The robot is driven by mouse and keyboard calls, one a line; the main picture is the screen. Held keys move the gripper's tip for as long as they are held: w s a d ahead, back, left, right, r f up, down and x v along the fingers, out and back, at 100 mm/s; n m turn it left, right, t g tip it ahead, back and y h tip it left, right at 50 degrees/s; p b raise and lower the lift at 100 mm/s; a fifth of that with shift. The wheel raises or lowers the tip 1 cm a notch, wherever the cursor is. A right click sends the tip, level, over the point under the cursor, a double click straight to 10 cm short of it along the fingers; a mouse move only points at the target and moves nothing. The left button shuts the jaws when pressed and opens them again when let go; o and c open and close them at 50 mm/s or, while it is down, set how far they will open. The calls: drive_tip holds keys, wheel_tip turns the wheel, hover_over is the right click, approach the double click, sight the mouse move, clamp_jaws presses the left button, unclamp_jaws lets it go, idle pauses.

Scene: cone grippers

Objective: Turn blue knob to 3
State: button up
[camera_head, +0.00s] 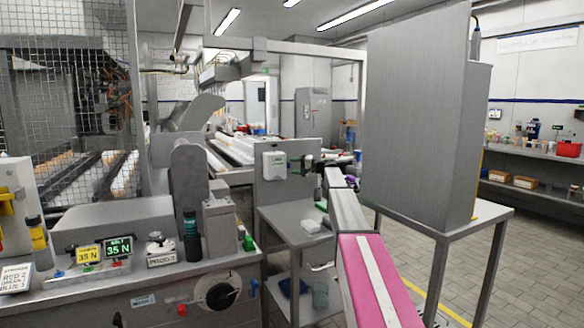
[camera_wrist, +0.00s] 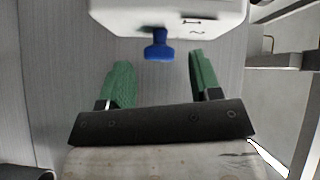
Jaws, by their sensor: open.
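The blue knob (camera_wrist: 158,46) sticks out from the edge of a white box (camera_wrist: 170,16) in the wrist view. The box is against a grey panel (camera_wrist: 60,70). I cannot read which number the knob points to. My gripper (camera_wrist: 160,68) has green fingers, spread apart and empty. The knob is ahead of the fingers, roughly centred in the gap, and neither finger touches it. In the head view a white box (camera_head: 274,165) is on an upright grey panel, but no blue knob can be made out there.
A sign (camera_head: 16,278) at the lower left lists RED 2 and BLUE 3. A console with labelled displays (camera_head: 118,247) stands at left. A grey side table (camera_head: 300,222) is below the panel. A tall grey cabinet (camera_head: 415,120) stands at right.

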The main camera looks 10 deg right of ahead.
drive_tip(key=shift+x, duration=0.8)
drive_tip(key=c, duration=0.9)
drive_tip(key=shift+r+m+g+h, duration=0.2)
drive_tip(key=shift+m+g+h, duration=0.9)
drive_tip(key=shift+m+h, duration=0.25)
drive_tip(key=shift+c, duration=0.2)
drive_tip(key=o, duration=0.9)
drive_tip(key=shift+o, duration=0.2)
drive_tip(key=v, duration=1)
drive_tip(key=shift+d, duration=0.35)
